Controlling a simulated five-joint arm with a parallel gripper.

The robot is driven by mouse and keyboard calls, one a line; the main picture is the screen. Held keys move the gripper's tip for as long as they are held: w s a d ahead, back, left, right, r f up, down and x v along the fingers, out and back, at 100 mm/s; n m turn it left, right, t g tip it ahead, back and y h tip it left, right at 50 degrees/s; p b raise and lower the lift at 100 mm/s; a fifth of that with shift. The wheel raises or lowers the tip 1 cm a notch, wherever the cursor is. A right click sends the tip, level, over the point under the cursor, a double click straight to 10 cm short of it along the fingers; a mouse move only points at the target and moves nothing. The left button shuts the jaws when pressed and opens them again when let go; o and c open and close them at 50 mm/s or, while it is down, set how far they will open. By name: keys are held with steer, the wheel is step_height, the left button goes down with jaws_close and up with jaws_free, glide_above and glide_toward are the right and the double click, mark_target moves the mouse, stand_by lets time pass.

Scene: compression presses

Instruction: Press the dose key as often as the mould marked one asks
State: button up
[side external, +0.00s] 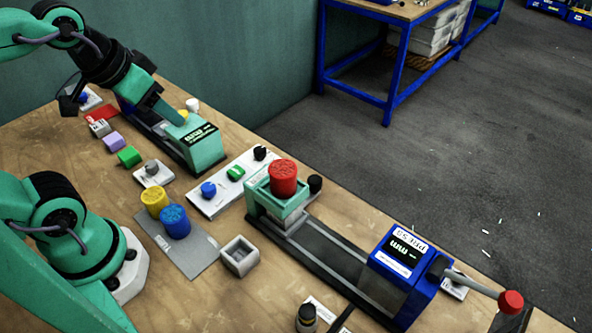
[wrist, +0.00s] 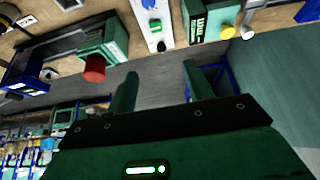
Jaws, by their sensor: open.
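My gripper (side external: 172,112) is open and empty above the rear press; its two fingers also show in the wrist view (wrist: 160,88). A white panel (side external: 220,196) carries a blue knob (side external: 208,189), a green key (side external: 235,173) and a black knob (side external: 260,153). I cannot tell which key is the dose key. The front press has a teal mould box (side external: 262,200) with a red ribbed cylinder (side external: 283,178) on it. The rear press has a teal display unit (side external: 205,150). No mark "one" is readable.
Yellow (side external: 153,198) and blue (side external: 174,221) ribbed cylinders stand on a grey plate (side external: 195,258). A grey open box (side external: 240,256) stands beside it. A lever with a red knob (side external: 511,302) sticks out right. Small coloured blocks (side external: 114,140) lie at left.

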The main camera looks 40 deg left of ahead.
jaws_close()
stand_by(1.8)
